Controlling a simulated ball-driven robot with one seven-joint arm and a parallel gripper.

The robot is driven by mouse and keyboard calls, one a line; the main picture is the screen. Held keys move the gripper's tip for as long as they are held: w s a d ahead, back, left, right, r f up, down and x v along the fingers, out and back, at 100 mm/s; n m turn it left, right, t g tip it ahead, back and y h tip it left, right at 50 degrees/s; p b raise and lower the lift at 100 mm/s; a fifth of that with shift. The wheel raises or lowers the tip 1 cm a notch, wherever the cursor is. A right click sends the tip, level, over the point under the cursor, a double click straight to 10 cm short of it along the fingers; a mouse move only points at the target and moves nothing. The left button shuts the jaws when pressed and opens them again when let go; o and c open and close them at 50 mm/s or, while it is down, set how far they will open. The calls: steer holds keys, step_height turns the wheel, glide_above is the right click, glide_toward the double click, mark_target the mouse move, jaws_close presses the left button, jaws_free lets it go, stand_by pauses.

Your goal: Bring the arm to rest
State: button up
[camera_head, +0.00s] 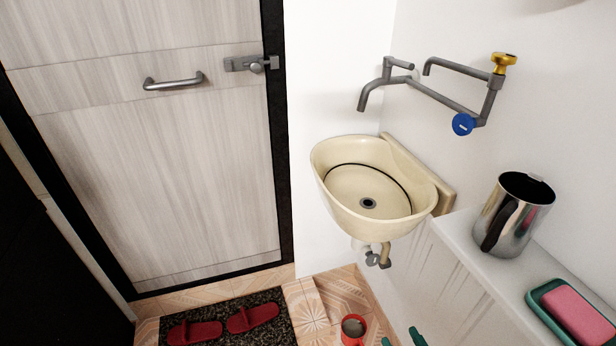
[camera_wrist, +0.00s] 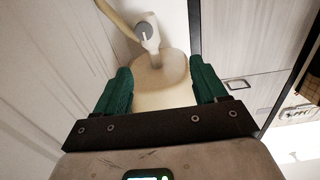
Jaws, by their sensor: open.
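My gripper (camera_wrist: 162,78) shows in the wrist view with its two green fingers spread wide and nothing between them. Its green tips also show at the bottom edge of the head view (camera_head: 402,339), low beside the white cabinet and below the sink. The rest of my arm is out of the head view. In the wrist view the cream sink (camera_wrist: 162,88) is seen from below beyond the fingers, with its drain pipe (camera_wrist: 150,38). I see no contact between the fingers and the sink. In the head view the sink (camera_head: 330,190) hangs on the wall.
A white counter (camera_head: 470,255) at right holds a metal pitcher (camera_head: 515,212) and a pink sponge (camera_head: 578,315) in a green dish. Grey taps (camera_head: 440,92) are above the sink. A red mug (camera_head: 354,328) and red slippers (camera_head: 252,317) are on the floor. The door (camera_head: 170,170) is shut.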

steer(key=s+d+r+m+g+h+p, duration=0.5)
steer(key=s+d+r+g+h, duration=0.15)
steer(key=d+h, duration=0.25)
steer(key=s+a+r+g+y+p, duration=0.1)
steer(key=s+r+g, duration=0.2)
steer(key=s, duration=0.4)
steer(key=s+a+r+g+y+p, duration=0.1)
steer(key=s+a+r+g, duration=0.1)
steer(key=s, duration=0.5)
steer(key=s+a+r+n+g+y+p, duration=0.1)
steer(key=s+r+g, duration=0.3)
steer(key=s, duration=0.4)
steer(key=shift+a+r+g+p, duration=0.35)
steer(key=shift+r+p, duration=0.2)
steer(key=shift+r, duration=0.3)
